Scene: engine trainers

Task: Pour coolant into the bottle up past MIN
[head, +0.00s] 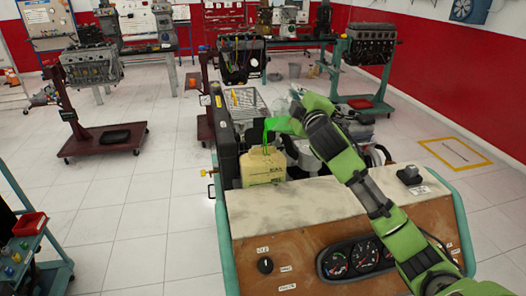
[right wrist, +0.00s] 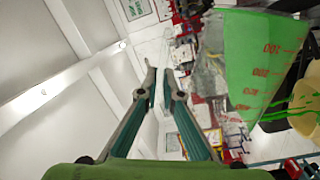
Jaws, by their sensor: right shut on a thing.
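The coolant bottle (head: 262,168), a cream-yellow tank with small dark marks, stands upright at the back left of the engine trainer; its liquid level is unclear. A measuring jug (head: 282,123) of green coolant is tilted above it. In the right wrist view the jug (right wrist: 262,65) shows red graduations, and thin green streams run toward the bottle (right wrist: 306,118). In the head view green liquid (head: 266,136) falls at the bottle's top. My right gripper (head: 298,116) is shut on the jug; its fingers (right wrist: 161,80) show in the wrist view, the grip itself unclear. My left gripper is out of view.
The trainer's wooden panel (head: 370,205) carries gauges and a knob in front. A black radiator (head: 226,125) stands left of the bottle. Other engine stands (head: 92,68) are farther back. A cart with a red tray (head: 28,224) is at lower left. The floor between is clear.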

